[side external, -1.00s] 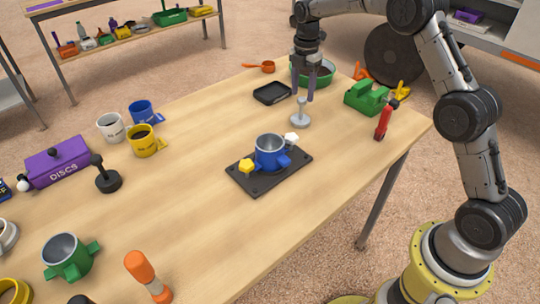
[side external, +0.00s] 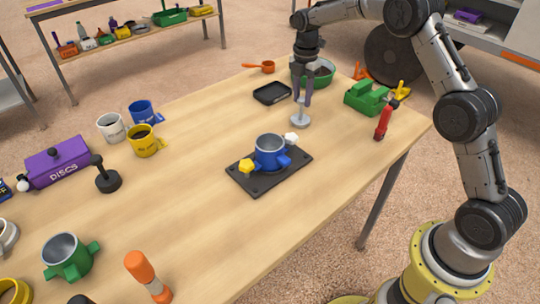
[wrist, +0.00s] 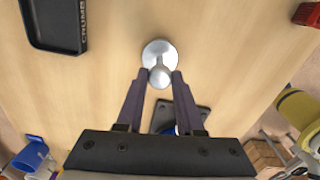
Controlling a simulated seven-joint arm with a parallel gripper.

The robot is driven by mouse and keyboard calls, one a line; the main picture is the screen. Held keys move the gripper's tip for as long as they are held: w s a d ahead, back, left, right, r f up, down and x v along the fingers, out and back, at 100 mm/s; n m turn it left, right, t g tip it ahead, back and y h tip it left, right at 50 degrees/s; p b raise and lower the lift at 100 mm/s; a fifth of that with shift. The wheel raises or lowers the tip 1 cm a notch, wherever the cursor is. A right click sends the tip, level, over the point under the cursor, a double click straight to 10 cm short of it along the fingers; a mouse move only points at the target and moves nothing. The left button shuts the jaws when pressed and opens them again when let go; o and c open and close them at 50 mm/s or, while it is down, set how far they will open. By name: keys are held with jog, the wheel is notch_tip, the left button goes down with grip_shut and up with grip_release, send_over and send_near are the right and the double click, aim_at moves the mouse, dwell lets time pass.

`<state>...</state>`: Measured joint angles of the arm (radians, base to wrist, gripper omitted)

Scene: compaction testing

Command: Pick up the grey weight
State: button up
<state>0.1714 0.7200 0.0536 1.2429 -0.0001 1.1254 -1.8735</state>
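The grey weight (side external: 300,121) stands upright on the table, with a round flat base and a narrower stem and knob. In the wrist view the weight's base (wrist: 158,50) shows just beyond the fingertips and its knob lies between them. My gripper (side external: 302,102) points down over the weight with its two dark fingers apart, one on each side of the knob. In the wrist view the gripper (wrist: 160,75) is open, with the fingers very close to the knob; I cannot tell whether either touches it.
A black tray (side external: 272,93) lies left of the weight and a green bowl (side external: 322,75) behind it. A green block-shaped tool (side external: 366,97) and a red-handled item (side external: 384,121) are to the right. A blue cup (side external: 270,152) sits on a black plate (side external: 256,183) in front.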

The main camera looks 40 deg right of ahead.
grip_shut()
jog(key=shift+r, duration=0.2)
jog(key=shift+r, duration=3.9)
